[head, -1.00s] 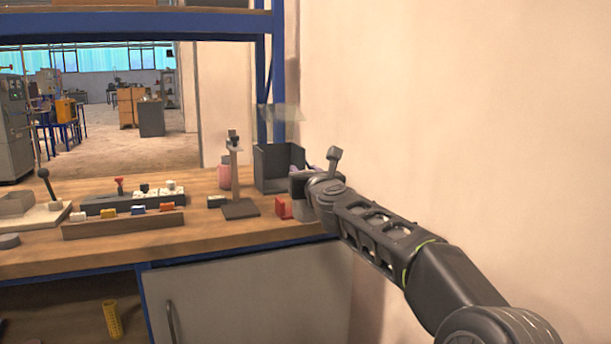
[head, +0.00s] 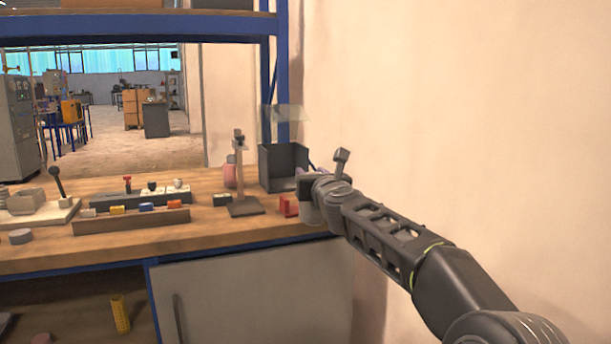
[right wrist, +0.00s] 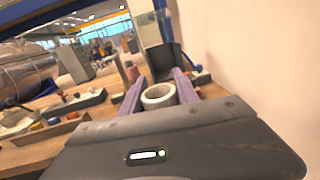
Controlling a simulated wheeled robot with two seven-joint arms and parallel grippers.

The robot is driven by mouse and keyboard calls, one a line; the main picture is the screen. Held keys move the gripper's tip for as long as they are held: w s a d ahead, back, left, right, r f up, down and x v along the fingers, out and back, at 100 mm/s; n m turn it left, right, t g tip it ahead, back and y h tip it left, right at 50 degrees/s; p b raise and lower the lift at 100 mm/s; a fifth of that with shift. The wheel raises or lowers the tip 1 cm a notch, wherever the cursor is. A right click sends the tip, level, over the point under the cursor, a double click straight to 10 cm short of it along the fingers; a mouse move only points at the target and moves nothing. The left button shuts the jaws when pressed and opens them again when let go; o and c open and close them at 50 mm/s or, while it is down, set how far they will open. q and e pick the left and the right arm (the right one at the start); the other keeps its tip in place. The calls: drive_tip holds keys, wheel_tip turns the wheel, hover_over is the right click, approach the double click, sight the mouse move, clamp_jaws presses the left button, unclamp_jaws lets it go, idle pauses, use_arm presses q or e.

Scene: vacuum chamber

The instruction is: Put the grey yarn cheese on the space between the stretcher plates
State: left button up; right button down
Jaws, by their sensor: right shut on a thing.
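My right gripper (head: 308,190) is at the right end of the workbench, beside the wall. It is shut on the grey yarn cheese (head: 311,214), a short round piece that shows just under the fingers. In the right wrist view the cheese (right wrist: 158,96) is a pale grey ring with a hollow centre, between two purplish fingers (right wrist: 160,90). I cannot tell whether it touches the bench. I cannot identify the stretcher plates for certain; a pale base with grey blocks and a black lever (head: 57,182) stands at the left. My left gripper is not in view.
A dark open box (head: 283,166) stands behind the gripper. A red block (head: 288,206) is close to its left, then an upright stand (head: 242,185). Racks with small coloured pieces (head: 130,221) fill the middle. A grey disc (head: 20,236) lies at the front left.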

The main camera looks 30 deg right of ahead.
drive_tip(key=w+a+f, duration=0.1)
drive_tip(key=a+f, duration=0.2)
drive_tip(key=f, duration=0.4)
drive_tip(key=w+a+f+h, duration=0.1)
drive_tip(key=a+f, duration=0.2)
drive_tip(key=f, duration=0.5)
drive_tip(key=w+a+f, duration=0.1)
drive_tip(key=a+f, duration=0.2)
drive_tip(key=f, duration=0.4)
drive_tip(key=s+a+f+n+t+y+p, duration=0.1)
drive_tip(key=s+a+f+n+y, duration=0.35)
drive_tip(key=a+f, duration=1)
drive_tip(key=s+a+r+y+p, duration=0.3)
drive_tip(key=s+a+r+p, duration=0.25)
drive_tip(key=a+p, duration=0.25)
wheel_tip(320, 180, up, 19)
drive_tip(key=d+p, duration=0.2)
drive_tip(key=p, duration=1.6)
drive_tip(key=shift+f, duration=0.2)
